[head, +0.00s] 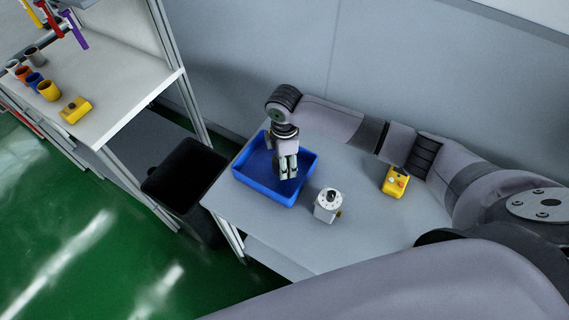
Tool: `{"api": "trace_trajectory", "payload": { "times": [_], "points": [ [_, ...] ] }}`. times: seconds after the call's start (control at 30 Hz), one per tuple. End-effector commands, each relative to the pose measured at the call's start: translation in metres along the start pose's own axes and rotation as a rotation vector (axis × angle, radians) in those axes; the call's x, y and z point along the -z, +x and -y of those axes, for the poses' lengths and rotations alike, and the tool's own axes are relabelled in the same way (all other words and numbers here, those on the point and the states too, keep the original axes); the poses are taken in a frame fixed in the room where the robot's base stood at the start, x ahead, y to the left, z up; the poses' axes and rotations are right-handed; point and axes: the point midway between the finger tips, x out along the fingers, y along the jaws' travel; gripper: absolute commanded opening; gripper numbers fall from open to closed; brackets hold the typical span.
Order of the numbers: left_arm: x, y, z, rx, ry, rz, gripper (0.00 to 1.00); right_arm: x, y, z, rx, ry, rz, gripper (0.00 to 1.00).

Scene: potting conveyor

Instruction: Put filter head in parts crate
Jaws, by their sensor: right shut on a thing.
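The blue parts crate (308,172) stands open on the grey table, at its back left corner. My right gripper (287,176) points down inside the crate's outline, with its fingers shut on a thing. That thing is almost wholly hidden by the fingers; I take it to be the filter head, but its shape cannot be made out. Whether it touches the crate floor cannot be told. My left gripper is not in view.
A white unit with a black knob (326,207) stands right of the crate. A yellow control box (394,183) is further right, near my right arm. A black bin (183,178) is on the left, beside a shelf (130,95) with several coloured cups. The table's front is clear.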

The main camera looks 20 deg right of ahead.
Motion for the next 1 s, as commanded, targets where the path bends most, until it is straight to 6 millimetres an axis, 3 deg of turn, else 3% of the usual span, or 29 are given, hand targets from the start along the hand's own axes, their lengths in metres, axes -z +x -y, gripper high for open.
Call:
{"api": "trace_trajectory", "payload": {
  "times": [0.2, 0.6, 0.63, 0.9, 1.0],
  "points": [
    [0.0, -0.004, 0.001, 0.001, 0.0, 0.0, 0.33, 0.0, 0.027, 0.0, 0.001, 0.0, 0.0, 0.18],
    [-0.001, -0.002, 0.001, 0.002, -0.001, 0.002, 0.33, 0.0, 0.033, 0.0, 0.001, 0.0, 0.0, 0.18],
    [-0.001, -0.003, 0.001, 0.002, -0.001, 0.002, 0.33, 0.0, 0.033, 0.0, 0.001, 0.0, 0.0, 0.58],
    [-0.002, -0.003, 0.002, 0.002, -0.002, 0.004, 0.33, 0.0, 0.032, 0.001, 0.001, 0.0, 0.001, 0.76],
    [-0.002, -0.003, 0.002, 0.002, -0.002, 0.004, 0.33, 0.0, 0.032, 0.001, 0.001, 0.0, 0.001, 0.76]
  ]
}}
